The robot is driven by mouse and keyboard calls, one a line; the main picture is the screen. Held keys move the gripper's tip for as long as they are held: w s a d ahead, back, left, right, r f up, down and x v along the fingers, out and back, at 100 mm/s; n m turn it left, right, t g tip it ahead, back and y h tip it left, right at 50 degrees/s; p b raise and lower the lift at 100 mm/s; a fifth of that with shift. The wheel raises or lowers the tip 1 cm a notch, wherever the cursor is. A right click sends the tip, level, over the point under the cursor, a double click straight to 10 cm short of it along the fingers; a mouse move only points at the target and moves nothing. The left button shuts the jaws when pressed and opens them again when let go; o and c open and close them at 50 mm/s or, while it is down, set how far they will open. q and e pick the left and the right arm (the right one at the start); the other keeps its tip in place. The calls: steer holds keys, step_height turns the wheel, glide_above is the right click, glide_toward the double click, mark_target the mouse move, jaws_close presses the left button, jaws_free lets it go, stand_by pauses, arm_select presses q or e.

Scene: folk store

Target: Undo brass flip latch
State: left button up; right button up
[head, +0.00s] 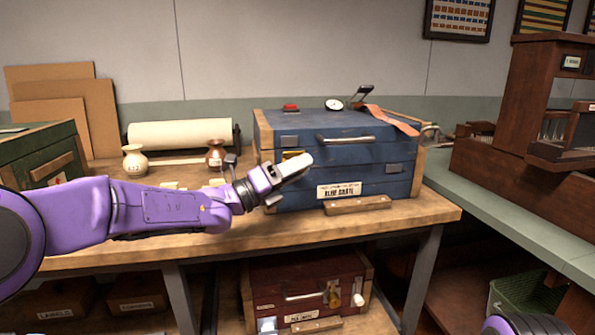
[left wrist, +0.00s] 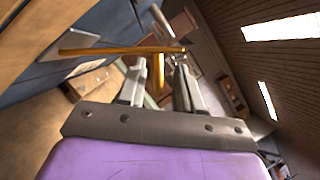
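The blue crate (head: 370,155) stands shut on the workbench, with a label on its front. Its brass flip latch (head: 292,155) is on the front, left of the silver handle, partly hidden by my left gripper (head: 296,168). In the left wrist view the brass latch (left wrist: 110,50) is a long bar lying crosswise beyond the fingertips, with a short brass part pointing down between the fingers. The left gripper (left wrist: 160,72) is open there, its two fingers apart on either side of that part. I cannot tell whether they touch it. My right gripper is out of view.
The wooden workbench (head: 400,222) holds two small jars (head: 134,160), a paper roll (head: 180,134) and a green crate (head: 50,155) at left. A red crate (head: 300,285) sits below. A dial and a red button (head: 291,107) are on the blue crate's top.

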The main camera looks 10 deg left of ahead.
arm_select(q)
steer(key=shift+f, duration=0.15)
steer(key=shift+s+a+f, duration=0.1)
steer(key=shift+a+f, duration=0.05)
steer(key=shift+a, duration=0.1)
steer(key=b+v, duration=0.1)
steer(key=v, duration=0.9)
